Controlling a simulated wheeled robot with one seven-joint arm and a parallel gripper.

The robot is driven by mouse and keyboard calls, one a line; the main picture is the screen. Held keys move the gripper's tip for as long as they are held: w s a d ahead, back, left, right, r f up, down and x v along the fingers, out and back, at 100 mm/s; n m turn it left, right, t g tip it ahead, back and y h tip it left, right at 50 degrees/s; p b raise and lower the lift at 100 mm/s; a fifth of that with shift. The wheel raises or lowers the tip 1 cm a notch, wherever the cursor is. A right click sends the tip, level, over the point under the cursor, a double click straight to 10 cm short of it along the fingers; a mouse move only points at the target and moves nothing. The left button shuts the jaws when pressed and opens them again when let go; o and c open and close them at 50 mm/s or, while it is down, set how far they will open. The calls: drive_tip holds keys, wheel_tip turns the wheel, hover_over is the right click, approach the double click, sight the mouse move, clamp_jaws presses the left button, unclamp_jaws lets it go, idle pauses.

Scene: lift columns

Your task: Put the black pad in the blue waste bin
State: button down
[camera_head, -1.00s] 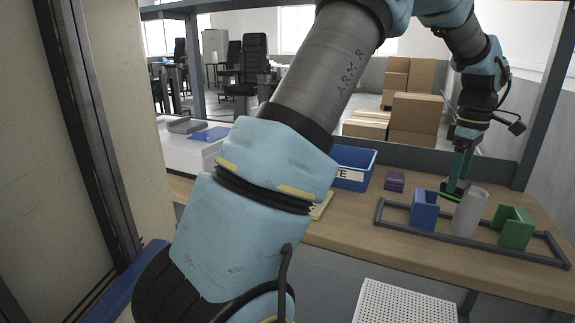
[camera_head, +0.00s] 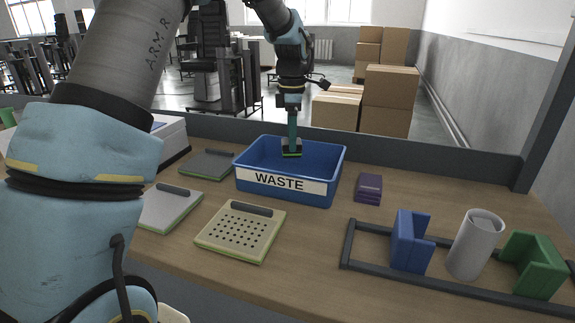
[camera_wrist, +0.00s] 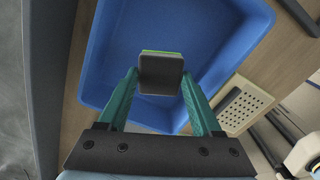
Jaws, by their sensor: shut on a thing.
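The black pad (camera_wrist: 160,75), with a green edge, is held between the two green fingers of my gripper (camera_wrist: 160,88). In the head view the pad (camera_head: 291,150) hangs at the lower end of my gripper (camera_head: 291,140), over the open blue waste bin. The blue waste bin (camera_head: 325,163) stands upright on the table with a white WASTE label on its front. In the wrist view the bin (camera_wrist: 105,50) spreads below the pad, its floor empty where visible. I cannot tell how far the pad is above the floor.
On the wooden table (camera_head: 310,240), a perforated cream block (camera_head: 240,232) and flat grey pads (camera_head: 207,164) lie left of the bin. A purple stack (camera_head: 368,188) sits to its right. A dark frame with blue holder (camera_head: 409,240), grey cylinder (camera_head: 477,245) and green holder (camera_head: 535,263) is further right.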

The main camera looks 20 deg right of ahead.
wheel_tip(320, 180, down, 7)
drive_tip(key=shift+f+p, duration=0.2)
drive_tip(key=shift+p, duration=0.55)
drive_tip(key=shift+f, duration=0.1)
drive_tip(key=shift+c, duration=0.3)
unclamp_jaws()
wheel_tip(320, 180, up, 12)
drive_tip(key=shift+r+b, duration=0.15)
drive_tip(key=shift+b, duration=0.9)
